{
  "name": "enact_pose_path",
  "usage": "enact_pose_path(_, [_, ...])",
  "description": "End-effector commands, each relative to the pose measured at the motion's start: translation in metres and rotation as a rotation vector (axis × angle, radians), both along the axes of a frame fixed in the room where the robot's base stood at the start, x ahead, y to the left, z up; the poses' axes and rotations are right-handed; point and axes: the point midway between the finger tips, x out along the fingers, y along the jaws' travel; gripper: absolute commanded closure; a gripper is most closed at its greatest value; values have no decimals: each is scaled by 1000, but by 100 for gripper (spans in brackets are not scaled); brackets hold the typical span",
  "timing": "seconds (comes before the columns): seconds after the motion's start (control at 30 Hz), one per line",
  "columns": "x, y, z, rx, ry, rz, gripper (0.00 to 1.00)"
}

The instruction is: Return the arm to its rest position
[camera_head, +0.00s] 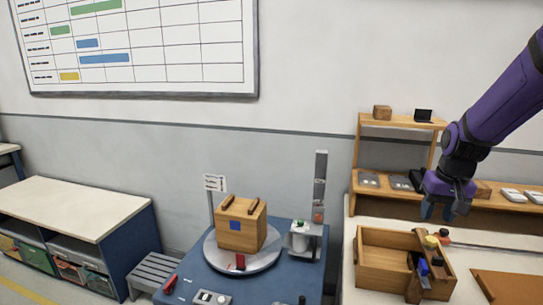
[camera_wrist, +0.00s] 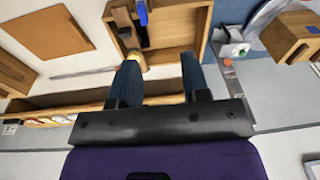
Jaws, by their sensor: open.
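My purple arm (camera_head: 500,100) reaches in from the right edge of the head view. My gripper (camera_head: 446,212) hangs above the right-hand bench, over the back right of a wooden tray. In the wrist view my gripper (camera_wrist: 162,78) shows two dark blue fingers spread apart with nothing between them. The wooden tray (camera_head: 380,274) lies below and beyond the fingertips and also shows in the wrist view (camera_wrist: 172,22).
A wooden shelf (camera_head: 400,122) stands behind the bench, close to my gripper. A blue table (camera_head: 200,268) at centre holds a wooden box (camera_head: 242,226) on a round plate (camera_head: 272,255) and a grey post (camera_head: 320,180). A white-topped cabinet (camera_head: 70,205) stands left. Open air lies left of my arm.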

Motion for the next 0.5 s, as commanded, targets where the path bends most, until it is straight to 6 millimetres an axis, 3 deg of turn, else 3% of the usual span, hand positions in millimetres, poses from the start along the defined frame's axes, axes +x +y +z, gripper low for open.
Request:
enact_pose_path(0.03, [-10,7,15,1,-22,13,57])
enact_pose_path(0.2, [-41,27,54,-1,-81,50,57])
enact_pose_path(0.5, [-107,56,106,-16,-181,118,57])
